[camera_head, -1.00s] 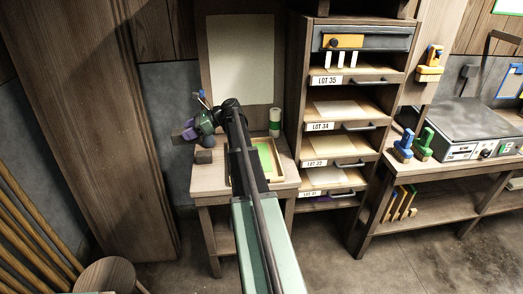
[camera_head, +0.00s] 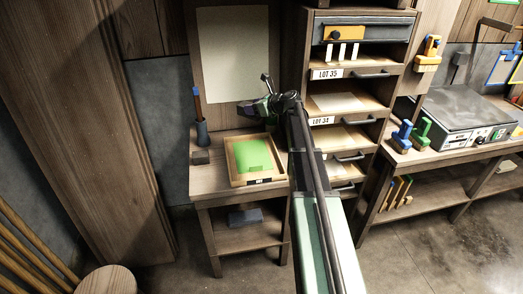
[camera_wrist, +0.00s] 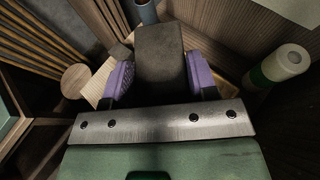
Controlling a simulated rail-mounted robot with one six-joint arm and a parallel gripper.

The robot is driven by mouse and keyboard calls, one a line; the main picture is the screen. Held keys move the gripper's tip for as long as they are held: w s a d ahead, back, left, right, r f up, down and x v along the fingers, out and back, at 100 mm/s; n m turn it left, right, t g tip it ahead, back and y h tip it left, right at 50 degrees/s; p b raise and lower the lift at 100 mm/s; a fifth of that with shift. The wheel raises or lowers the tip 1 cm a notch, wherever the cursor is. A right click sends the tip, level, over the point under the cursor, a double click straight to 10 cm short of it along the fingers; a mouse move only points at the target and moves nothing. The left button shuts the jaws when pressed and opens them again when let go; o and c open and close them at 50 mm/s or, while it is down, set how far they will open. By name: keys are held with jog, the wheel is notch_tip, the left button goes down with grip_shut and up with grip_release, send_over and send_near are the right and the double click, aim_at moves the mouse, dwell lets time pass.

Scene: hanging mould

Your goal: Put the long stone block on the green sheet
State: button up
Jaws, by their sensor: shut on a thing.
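The green sheet (camera_head: 253,155) lies flat in a shallow wooden tray (camera_head: 233,168) on the small table, in plain view of the head camera. My gripper (camera_head: 262,107) hangs above the back right of the tray. In the wrist view, its purple fingers (camera_wrist: 160,78) are shut on a dark grey stone block (camera_wrist: 160,50), one on each side. The block extends forward beyond the fingertips. The sheet does not show in the wrist view.
A small dark block (camera_head: 200,157) and a blue-grey cup (camera_head: 202,133) stand left of the tray. A dark blue-grey block (camera_head: 245,216) lies on the lower shelf. A drawer rack (camera_head: 345,105) stands close on the right. A white-and-green roll (camera_wrist: 285,65) shows in the wrist view.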

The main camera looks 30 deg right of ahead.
notch_tip(320, 180, down, 20)
jog(key=b, duration=2)
jog(key=shift+f, duration=0.25)
jog(key=shift+r, duration=0.3)
jog(key=shift+f, duration=0.25)
jog(key=o, duration=1.3)
jog(key=shift+r, duration=0.1)
